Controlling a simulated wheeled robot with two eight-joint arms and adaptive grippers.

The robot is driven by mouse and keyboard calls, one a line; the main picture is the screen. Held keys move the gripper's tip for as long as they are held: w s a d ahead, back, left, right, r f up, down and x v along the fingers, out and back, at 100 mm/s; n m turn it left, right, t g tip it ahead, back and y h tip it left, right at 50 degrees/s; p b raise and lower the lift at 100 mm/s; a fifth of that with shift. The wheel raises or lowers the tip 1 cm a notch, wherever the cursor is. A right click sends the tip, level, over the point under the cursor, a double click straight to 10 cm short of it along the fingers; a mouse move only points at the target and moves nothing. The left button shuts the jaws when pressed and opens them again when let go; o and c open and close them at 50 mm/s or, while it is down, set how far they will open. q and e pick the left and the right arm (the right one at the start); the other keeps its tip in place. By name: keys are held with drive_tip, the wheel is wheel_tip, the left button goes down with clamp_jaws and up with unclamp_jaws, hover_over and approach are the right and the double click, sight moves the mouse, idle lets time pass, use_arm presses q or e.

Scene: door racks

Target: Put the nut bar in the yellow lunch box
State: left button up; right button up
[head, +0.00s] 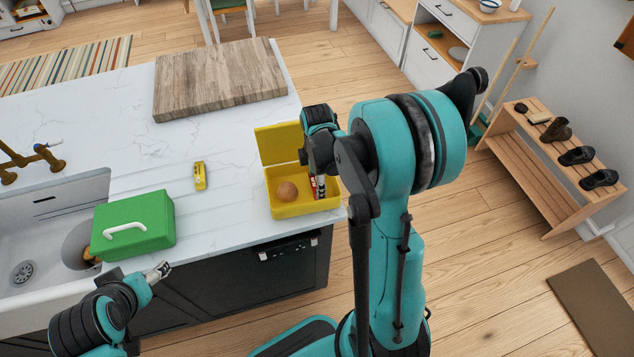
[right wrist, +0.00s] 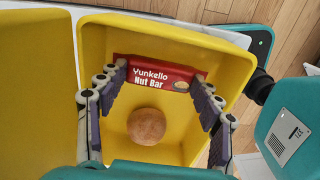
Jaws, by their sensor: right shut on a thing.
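The yellow lunch box (head: 303,208) stands open at the counter's right edge, its lid (head: 278,144) raised. A round brown bun-like item (head: 287,192) lies inside; it also shows in the right wrist view (right wrist: 146,125). The red nut bar (right wrist: 158,74), labelled "Yunkello Nut Bar", is between the fingers of my right gripper (right wrist: 158,88), which is shut on it at its two ends. The bar is within the box's walls, beside the bun; whether it touches the floor I cannot tell. My left gripper (head: 160,270) is near the counter's front edge, away from the box; its opening is unclear.
A closed green box with a white handle (head: 134,226) stands by the sink (head: 50,206). A small yellow item (head: 200,176) lies mid-counter. A wooden board (head: 220,78) lies at the back. The counter between is clear.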

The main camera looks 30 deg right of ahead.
drive_tip(key=o, duration=0.8)
drive_tip(key=shift+f, duration=0.15)
drive_tip(key=o, duration=0.5)
drive_tip(key=shift+c, duration=0.2)
drive_tip(key=shift+r, duration=0.4)
wheel_tip(320, 180, up, 11)
drive_tip(key=p, duration=0.3)
drive_tip(key=s+a+r+m+t, duration=0.6)
drive_tip(key=s+a+m, duration=0.5)
drive_tip(key=m, duration=0.3)
drive_tip(key=shift+a+m+t, duration=0.2)
drive_tip(key=shift+m+t, duration=0.1)
drive_tip(key=shift+t, duration=0.3)
